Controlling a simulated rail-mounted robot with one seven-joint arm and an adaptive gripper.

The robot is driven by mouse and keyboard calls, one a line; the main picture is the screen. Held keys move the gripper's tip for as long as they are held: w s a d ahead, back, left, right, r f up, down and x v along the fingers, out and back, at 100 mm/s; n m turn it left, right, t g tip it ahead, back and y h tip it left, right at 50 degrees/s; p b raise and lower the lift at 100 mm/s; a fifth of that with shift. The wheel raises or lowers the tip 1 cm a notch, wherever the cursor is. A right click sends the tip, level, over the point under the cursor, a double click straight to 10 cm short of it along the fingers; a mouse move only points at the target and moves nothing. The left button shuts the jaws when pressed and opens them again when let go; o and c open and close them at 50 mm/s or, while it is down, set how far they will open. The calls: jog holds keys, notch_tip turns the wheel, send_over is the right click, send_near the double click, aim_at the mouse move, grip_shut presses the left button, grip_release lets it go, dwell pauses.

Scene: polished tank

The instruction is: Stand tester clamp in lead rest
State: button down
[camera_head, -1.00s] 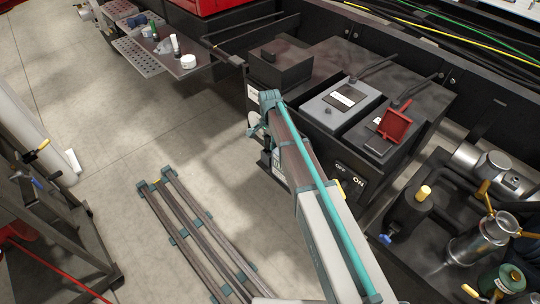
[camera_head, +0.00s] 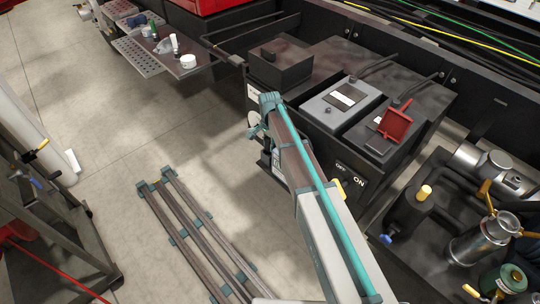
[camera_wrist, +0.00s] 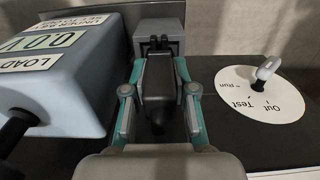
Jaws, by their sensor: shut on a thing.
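My gripper (camera_wrist: 160,70) is shut on the black tester clamp (camera_wrist: 158,84) in the wrist view, with a teal finger on each side of it. A dark block with two short upright pieces (camera_wrist: 160,44), which may be the lead rest, stands just beyond the clamp. I cannot tell whether the clamp touches it. The grey tester box (camera_wrist: 62,75), with a 0.0 V display and a LOAD label, is close on the left. In the head view my arm hides the gripper and clamp.
A white dial (camera_wrist: 258,95) marked Out and Test, with a light lever, lies right of the gripper. The head view shows a grey-topped box (camera_head: 340,100), a red switch handle (camera_head: 395,124) and an ON/OFF plate (camera_head: 350,174) right of my arm. Slatted rails (camera_head: 190,230) lie on the floor.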

jog(key=shift+f+b, duration=0.3)
jog(key=shift+f, duration=0.35)
jog(key=c, duration=0.9)
grip_release()
jog(key=shift+o, duration=0.2)
jog(key=shift+r+p, duration=2.2)
jog(key=shift+r, duration=2.35)
